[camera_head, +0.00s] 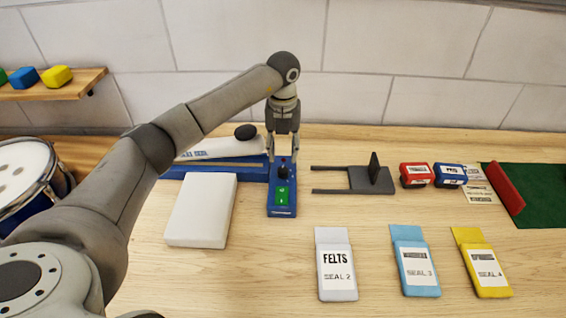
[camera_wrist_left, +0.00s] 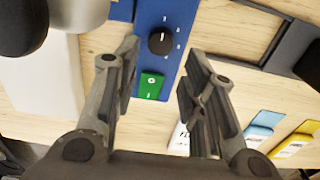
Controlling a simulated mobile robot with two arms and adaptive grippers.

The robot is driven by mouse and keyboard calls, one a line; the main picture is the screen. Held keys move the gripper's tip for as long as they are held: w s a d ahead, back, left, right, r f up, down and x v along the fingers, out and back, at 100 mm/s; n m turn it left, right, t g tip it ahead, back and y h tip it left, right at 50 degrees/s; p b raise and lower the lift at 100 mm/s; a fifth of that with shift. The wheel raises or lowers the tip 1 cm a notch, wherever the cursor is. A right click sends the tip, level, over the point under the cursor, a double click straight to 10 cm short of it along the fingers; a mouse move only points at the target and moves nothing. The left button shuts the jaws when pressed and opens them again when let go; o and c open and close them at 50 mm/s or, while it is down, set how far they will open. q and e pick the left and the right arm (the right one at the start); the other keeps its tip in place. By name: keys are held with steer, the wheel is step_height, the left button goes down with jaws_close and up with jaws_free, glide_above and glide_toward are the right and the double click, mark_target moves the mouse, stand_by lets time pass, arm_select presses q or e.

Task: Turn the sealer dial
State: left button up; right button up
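The sealer (camera_head: 283,206) is a blue unit with a long bar reaching left and a narrow control panel in front. Its black dial (camera_head: 283,172) sits on the panel behind a green switch (camera_head: 282,196). In the left wrist view the dial (camera_wrist_left: 161,41) shows a white pointer line and numbers around it. My left gripper (camera_head: 283,157) hangs pointing down over the panel, close to the dial. In the left wrist view its two fingers (camera_wrist_left: 158,68) are spread apart with nothing between them, and the dial shows beyond the gap. My right gripper is not in view.
A white block (camera_head: 202,210) lies left of the panel. A dark forked stand (camera_head: 360,179) and red (camera_head: 415,175) and blue (camera_head: 450,176) boxes stand to the right. White (camera_head: 336,240), light blue (camera_head: 414,235) and yellow (camera_head: 468,237) pouches lie in front.

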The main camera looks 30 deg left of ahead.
mark_target(283, 169)
arm_select(q)
step_height(283, 169, down, 7)
steer(key=shift+w+r+p, duration=0.1)
steer(key=shift+p, duration=0.65)
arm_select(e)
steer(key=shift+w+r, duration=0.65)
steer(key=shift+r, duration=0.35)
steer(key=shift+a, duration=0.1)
arm_select(q)
steer(key=shift+a, duration=0.1)
steer(key=c, duration=0.8)
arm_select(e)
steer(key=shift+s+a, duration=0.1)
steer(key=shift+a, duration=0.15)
